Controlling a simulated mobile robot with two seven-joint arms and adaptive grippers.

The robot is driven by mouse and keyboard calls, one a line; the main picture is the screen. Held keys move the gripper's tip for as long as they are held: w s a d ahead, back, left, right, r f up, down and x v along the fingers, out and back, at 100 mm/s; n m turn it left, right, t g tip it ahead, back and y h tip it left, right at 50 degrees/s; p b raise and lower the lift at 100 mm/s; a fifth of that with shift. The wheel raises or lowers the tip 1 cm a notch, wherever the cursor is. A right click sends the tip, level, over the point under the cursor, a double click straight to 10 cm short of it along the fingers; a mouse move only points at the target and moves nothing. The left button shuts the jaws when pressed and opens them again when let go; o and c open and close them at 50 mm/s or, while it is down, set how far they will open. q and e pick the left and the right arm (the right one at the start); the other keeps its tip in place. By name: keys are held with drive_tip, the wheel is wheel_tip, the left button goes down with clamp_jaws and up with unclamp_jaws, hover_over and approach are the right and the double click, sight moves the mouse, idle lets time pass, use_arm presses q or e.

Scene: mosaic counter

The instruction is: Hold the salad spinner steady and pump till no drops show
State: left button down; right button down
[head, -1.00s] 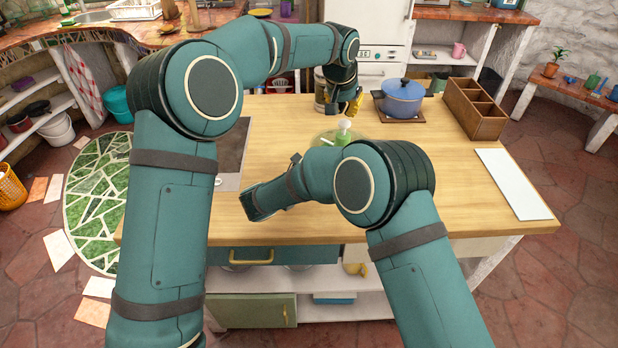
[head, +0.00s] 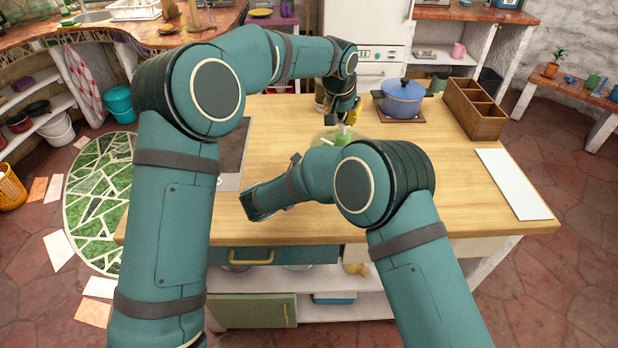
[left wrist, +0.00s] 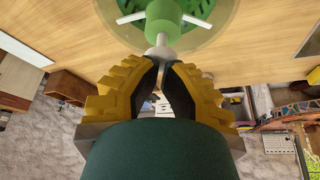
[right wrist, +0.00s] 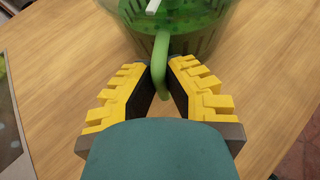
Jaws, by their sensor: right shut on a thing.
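The green salad spinner (head: 326,136) stands on the wooden counter, partly hidden by my right arm. Its green centre with a pale pump knob (left wrist: 160,52) shows in the left wrist view. My left gripper (head: 341,121) is over the top of the spinner, its fingertips (left wrist: 163,63) drawn together right by the knob; I cannot tell if they touch it. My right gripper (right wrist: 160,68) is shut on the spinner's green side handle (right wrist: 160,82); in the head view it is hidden. The bowl wall (right wrist: 205,30) is see-through green; drops are too small to make out.
A blue pot (head: 403,98) and a wooden divided box (head: 474,108) stand at the counter's back right. A white board (head: 513,184) lies at the right edge. A grey panel (head: 233,150) is on the left. The right middle of the counter is clear.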

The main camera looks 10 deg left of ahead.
use_arm(q)
drive_tip(key=shift+f, duration=1.35)
drive_tip(key=shift+r, duration=1.4)
drive_tip(key=shift+f, duration=0.1)
drive_tip(key=shift+f, duration=1.3)
drive_tip(key=shift+r, duration=1.4)
